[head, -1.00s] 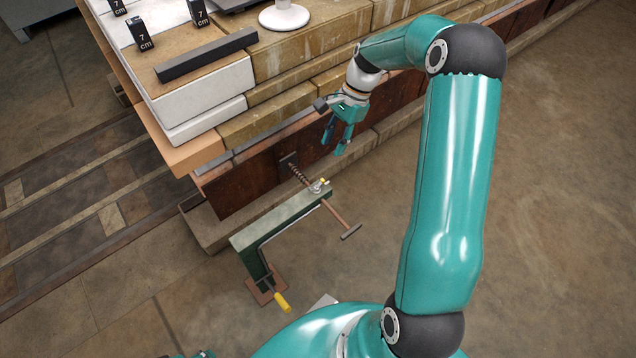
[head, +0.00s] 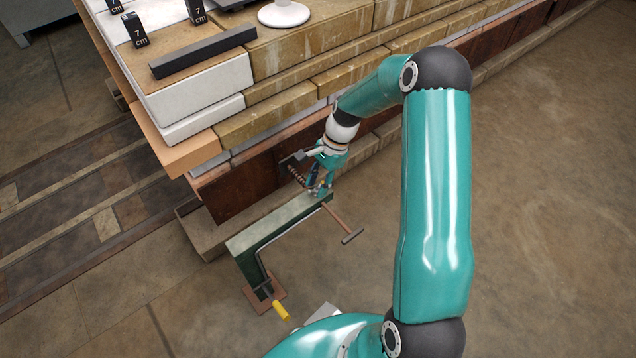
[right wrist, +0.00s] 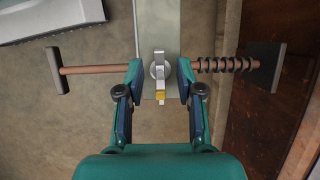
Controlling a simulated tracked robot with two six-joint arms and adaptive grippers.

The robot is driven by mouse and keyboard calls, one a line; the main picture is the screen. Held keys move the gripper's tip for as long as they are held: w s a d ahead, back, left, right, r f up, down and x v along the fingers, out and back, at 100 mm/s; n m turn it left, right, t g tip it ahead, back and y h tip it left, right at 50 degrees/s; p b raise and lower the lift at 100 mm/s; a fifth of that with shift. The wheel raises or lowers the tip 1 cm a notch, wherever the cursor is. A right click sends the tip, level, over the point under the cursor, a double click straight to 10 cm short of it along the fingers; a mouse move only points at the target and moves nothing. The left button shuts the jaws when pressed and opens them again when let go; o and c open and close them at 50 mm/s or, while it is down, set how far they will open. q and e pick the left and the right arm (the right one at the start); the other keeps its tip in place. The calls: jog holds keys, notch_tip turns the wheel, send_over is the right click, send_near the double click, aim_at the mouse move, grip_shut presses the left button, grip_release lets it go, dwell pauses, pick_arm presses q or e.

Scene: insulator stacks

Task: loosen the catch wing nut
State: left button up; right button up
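The catch wing nut (right wrist: 159,68) is a small silver wing with a yellow tip. It sits on the end of the green clamp arm (right wrist: 158,22) in the right wrist view, over the copper-coloured screw rod (right wrist: 95,69). My right gripper (right wrist: 160,74) is open, with one finger to each side of the wing nut; I see gaps between the fingers and the nut. In the head view my right gripper (head: 318,188) is at the far end of the green arm (head: 275,222) and mostly hides the nut. My left gripper is not in view.
The rod has a T-handle (head: 352,236) at one end and a spring (right wrist: 225,65) and dark plate (right wrist: 266,66) at the other, by the rusty beam (head: 235,190). A yellow handle (head: 281,311) hangs at the arm's near end. Stacked slabs (head: 205,105) stand behind.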

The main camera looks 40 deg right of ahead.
grip_shut()
